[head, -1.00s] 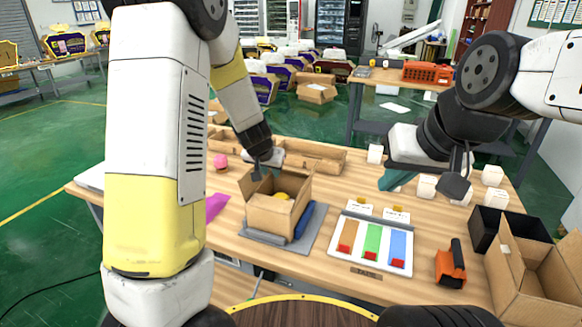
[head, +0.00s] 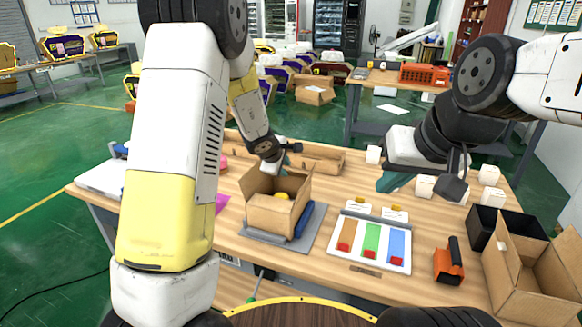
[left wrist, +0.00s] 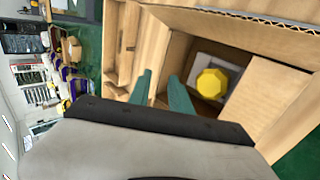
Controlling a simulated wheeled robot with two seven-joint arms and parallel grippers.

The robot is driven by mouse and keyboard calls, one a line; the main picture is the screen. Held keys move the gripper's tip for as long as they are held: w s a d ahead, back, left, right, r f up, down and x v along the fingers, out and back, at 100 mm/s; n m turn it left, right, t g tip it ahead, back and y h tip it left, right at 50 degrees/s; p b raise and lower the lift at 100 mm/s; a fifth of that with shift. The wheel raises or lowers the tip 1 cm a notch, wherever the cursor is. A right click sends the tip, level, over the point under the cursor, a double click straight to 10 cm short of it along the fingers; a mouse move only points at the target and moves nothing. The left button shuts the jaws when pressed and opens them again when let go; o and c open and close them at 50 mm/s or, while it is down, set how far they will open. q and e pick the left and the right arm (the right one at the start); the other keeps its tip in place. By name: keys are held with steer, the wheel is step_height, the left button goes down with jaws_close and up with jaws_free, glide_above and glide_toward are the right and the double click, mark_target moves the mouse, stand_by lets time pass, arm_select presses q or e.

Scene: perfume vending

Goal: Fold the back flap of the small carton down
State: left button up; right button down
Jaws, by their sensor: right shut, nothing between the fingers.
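The small carton (head: 272,213) stands open on a grey mat (head: 247,237), with a yellow piece (head: 282,196) inside; the piece also shows in the left wrist view (left wrist: 211,84). My left gripper (head: 284,156) is at the carton's back edge, its fingers partly hidden in the head view. In the left wrist view its two teal fingers (left wrist: 161,92) are apart, beside the carton's opening. I cannot tell whether they touch the back flap. My right gripper (head: 392,182) is shut and empty above the table at the right.
A white board with coloured strips (head: 371,243) lies right of the carton. An orange-and-black tool (head: 450,265), a black bin (head: 491,225) and a larger open carton (head: 530,285) are farther right. White cubes (head: 489,175) stand behind. A wooden tray (head: 318,160) lies behind the carton.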

mark_target(288, 171)
arm_select(q)
steer(key=x, duration=0.5)
jaws_close()
steer(key=shift+f, duration=0.1)
stand_by(1.3)
